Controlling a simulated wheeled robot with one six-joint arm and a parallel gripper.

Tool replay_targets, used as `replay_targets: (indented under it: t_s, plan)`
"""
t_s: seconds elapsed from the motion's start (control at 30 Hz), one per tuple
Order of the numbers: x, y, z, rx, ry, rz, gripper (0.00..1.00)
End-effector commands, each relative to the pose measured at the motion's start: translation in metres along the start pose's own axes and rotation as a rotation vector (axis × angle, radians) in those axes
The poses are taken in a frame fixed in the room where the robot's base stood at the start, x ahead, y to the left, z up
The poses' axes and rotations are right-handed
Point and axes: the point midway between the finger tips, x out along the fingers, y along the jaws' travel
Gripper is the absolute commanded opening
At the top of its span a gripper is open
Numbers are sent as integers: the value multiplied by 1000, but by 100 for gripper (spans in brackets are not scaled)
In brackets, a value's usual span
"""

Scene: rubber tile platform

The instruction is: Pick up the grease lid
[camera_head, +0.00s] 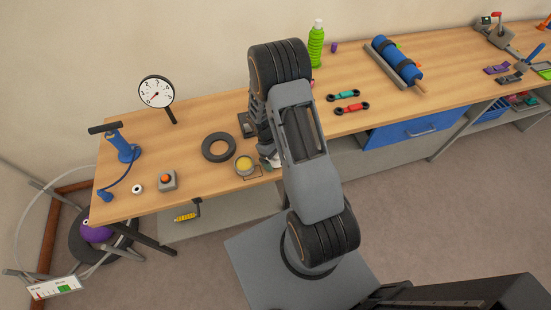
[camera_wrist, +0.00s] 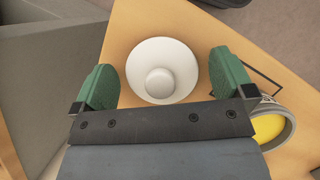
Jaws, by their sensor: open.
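The grease lid (camera_wrist: 162,70) is a round white disc with a raised knob in its middle, lying on the wooden workbench in the wrist view. My gripper (camera_wrist: 165,74) is open, with one green finger on each side of the lid. Gaps show between the lid and both fingers, and I cannot tell the height of the fingertips above the bench. In the head view my arm hides most of the lid and gripper. An open grease tin (camera_head: 245,165) with yellow grease stands close by on the bench; it also shows at the right of the wrist view (camera_wrist: 268,128).
The workbench (camera_head: 215,197) has its front edge close to the lid. A black rubber ring (camera_head: 219,147), a grey box with an orange button (camera_head: 167,180), a blue pump (camera_head: 122,148) and a dial gauge (camera_head: 157,92) stand to the left. Red and green-teal tools (camera_head: 350,108) lie right.

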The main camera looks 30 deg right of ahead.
Motion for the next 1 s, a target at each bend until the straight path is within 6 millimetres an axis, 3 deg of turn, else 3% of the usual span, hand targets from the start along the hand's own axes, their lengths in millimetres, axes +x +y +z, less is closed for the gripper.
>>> replay_targets:
  t_s: [0.1,0.57,1.0]
  plan:
    - [0,0,0,0,0,0,100]
    - [-1,0,0,0,0,0,56]
    - [-10,0,3,1,2,1,56]
